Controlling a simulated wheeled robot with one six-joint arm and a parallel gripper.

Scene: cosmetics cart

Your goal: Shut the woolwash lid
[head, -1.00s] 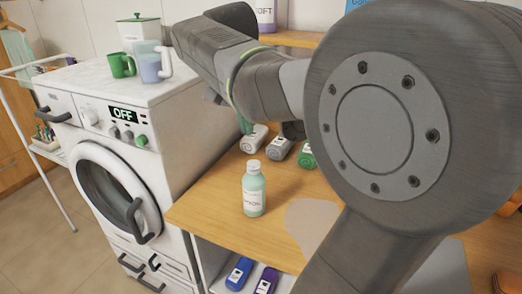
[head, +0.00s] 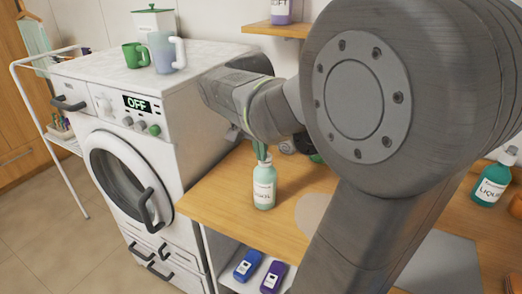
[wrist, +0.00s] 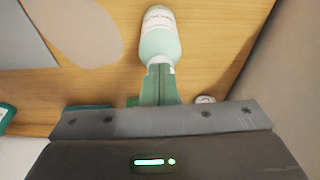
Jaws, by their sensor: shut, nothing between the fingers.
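The woolwash bottle (head: 264,189), pale mint green with a white label, stands upright on the wooden cart top. I cannot read its label surely. It also shows in the wrist view (wrist: 159,36). My gripper (head: 262,156) is shut and empty, its green fingers pointing down right at the bottle's top. In the wrist view the closed fingertips (wrist: 160,68) overlap the bottle's cap end. The fingers mostly hide the cap, so I cannot tell whether the lid is open or whether they touch it.
A washing machine (head: 128,150) stands left of the cart, with a green mug (head: 136,56) and a jug (head: 163,54) on top. A teal bottle (head: 490,185) stands at the right. Blue (head: 247,265) and purple (head: 273,276) bottles lie on the shelf below.

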